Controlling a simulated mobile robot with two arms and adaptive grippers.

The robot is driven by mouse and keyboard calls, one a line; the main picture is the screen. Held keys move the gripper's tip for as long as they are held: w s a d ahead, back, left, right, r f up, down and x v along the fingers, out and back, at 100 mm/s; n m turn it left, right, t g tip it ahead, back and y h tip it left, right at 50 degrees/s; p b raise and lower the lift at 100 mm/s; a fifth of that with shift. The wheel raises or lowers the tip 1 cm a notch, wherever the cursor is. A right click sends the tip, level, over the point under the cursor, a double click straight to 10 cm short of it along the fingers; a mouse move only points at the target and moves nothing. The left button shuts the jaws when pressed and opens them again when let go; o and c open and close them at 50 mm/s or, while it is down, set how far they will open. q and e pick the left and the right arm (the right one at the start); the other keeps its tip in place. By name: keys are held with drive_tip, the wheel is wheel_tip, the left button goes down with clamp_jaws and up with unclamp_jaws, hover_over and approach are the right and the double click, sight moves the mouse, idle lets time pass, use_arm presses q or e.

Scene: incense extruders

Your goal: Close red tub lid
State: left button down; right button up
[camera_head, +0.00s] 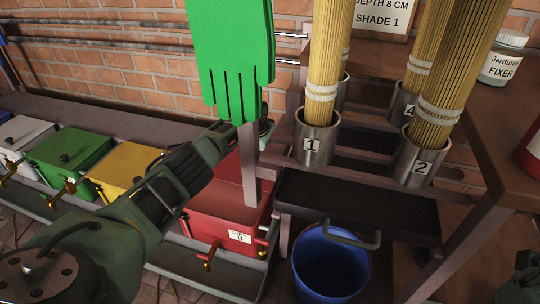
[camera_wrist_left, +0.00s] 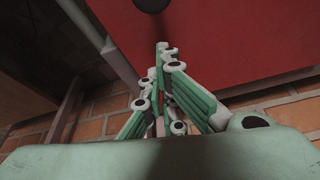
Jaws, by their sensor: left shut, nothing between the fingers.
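The red tub (camera_head: 215,228) stands low in the middle of the head view, behind my left arm, with a white label and a brass tap on its front. Its upper part is partly hidden by my arm and a table leg. In the left wrist view a red panel (camera_wrist_left: 235,45) with a dark round knob (camera_wrist_left: 150,4) fills the upper part; how far the lid stands open is unclear. My left gripper (camera_head: 266,128) is shut and empty beside the table leg; its fingers (camera_wrist_left: 163,50) overlap the red panel, contact unclear. A dark part of my right gripper (camera_head: 524,276) shows at the lower right edge.
White (camera_head: 22,134), green (camera_head: 70,150) and yellow (camera_head: 122,168) tubs line the left. A green glove (camera_head: 232,50) hangs above my gripper. The table with numbered metal cups (camera_head: 315,150) of incense sticks stands right, above a blue bucket (camera_head: 330,270).

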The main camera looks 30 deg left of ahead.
use_arm(q)
drive_tip(key=shift+s+f, duration=0.15)
drive_tip(key=shift+s, duration=1.2)
drive_tip(key=shift+d, duration=0.1)
